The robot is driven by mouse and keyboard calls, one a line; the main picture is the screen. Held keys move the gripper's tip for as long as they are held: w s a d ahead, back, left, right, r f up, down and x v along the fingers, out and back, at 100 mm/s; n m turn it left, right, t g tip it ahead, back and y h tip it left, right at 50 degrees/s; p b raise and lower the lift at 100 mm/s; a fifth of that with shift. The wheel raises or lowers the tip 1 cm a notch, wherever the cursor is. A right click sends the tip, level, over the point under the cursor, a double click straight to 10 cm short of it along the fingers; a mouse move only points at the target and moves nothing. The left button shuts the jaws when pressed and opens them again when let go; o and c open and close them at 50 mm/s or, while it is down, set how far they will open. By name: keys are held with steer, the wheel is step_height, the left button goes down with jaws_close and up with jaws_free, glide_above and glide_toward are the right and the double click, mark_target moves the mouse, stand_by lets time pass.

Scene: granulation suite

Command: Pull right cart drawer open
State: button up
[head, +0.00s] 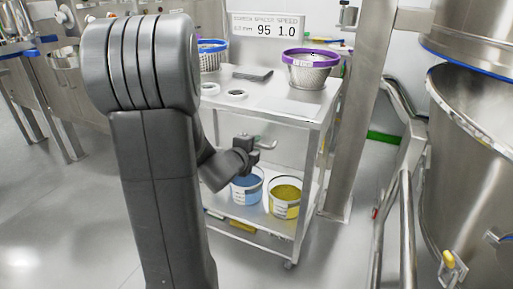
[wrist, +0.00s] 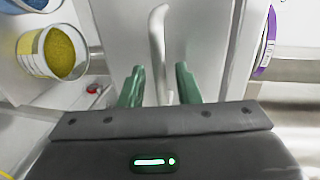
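The steel cart (head: 315,115) stands in the middle of the head view, with a top, a lower shelf and corner posts. A pale curved handle (wrist: 158,45) runs down the middle of the wrist view in front of a flat light grey panel (wrist: 122,30). The handle also shows in the head view (head: 267,143), beside my gripper (head: 254,146). In the wrist view my gripper (wrist: 162,86) has its two green fingers apart, with the handle's end between them and gaps on both sides. How far the drawer stands out is hidden.
A blue bucket (head: 246,188) and a yellow bucket (head: 284,198) stand on the lower shelf. A purple-rimmed sieve (head: 310,70) and two white rings (head: 237,94) are on top. A steel post (head: 352,120) and large vessel (head: 465,180) stand right.

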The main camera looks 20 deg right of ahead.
steer(key=shift+w+d+f, duration=0.1)
steer(key=shift+w+d, duration=0.3)
jaws_close()
steer(key=shift+a, duration=0.1)
